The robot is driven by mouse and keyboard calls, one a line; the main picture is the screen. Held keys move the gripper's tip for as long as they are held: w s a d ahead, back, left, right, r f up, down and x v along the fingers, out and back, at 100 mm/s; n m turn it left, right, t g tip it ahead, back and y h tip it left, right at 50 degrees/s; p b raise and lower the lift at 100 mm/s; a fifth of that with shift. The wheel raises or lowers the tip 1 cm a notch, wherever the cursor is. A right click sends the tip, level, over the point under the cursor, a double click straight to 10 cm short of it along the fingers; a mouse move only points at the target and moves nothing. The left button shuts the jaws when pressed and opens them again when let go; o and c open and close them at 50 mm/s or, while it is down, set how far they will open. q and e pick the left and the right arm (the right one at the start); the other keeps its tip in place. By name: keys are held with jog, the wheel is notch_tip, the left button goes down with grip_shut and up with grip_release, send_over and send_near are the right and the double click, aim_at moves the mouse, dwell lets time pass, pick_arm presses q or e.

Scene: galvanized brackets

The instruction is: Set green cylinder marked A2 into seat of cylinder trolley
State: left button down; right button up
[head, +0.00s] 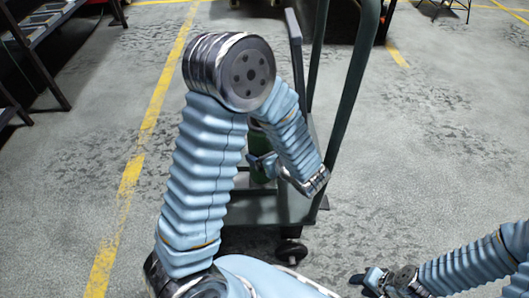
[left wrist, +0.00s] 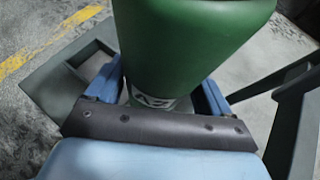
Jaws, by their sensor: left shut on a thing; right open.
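In the left wrist view a green cylinder (left wrist: 195,40) stands between the two fingers of my left gripper (left wrist: 160,95), which is shut on it. A white label with dark, inverted characters, seemingly A2, shows low on it. In the head view the cylinder (head: 261,171) is mostly hidden behind my left arm and gripper (head: 262,163). The cylinder trolley (head: 250,208) is a dark green-grey frame with tall uprights and a low base; the cylinder is over or at this base. Its seat and the cylinder's bottom are hidden, so contact cannot be told. My right gripper (head: 366,281) is open and empty, low at right.
A trolley wheel (head: 291,252) shows below the base. In the left wrist view a flat plate with an opening (left wrist: 52,91) lies at left, and a dark frame bar (left wrist: 292,135) is close at right. Dark shelving (head: 40,30) stands far left. Floor right of the trolley is clear.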

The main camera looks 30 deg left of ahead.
pick_arm(q)
jog(key=shift+f+b, duration=1.9)
jog(key=shift+f, duration=0.25)
jog(key=shift+c, duration=0.7)
grip_release()
jog(key=shift+r, duration=0.15)
jog(key=shift+o, duration=0.7)
pick_arm(e)
notch_tip(320, 180, down, 4)
jog(key=shift+r, duration=0.1)
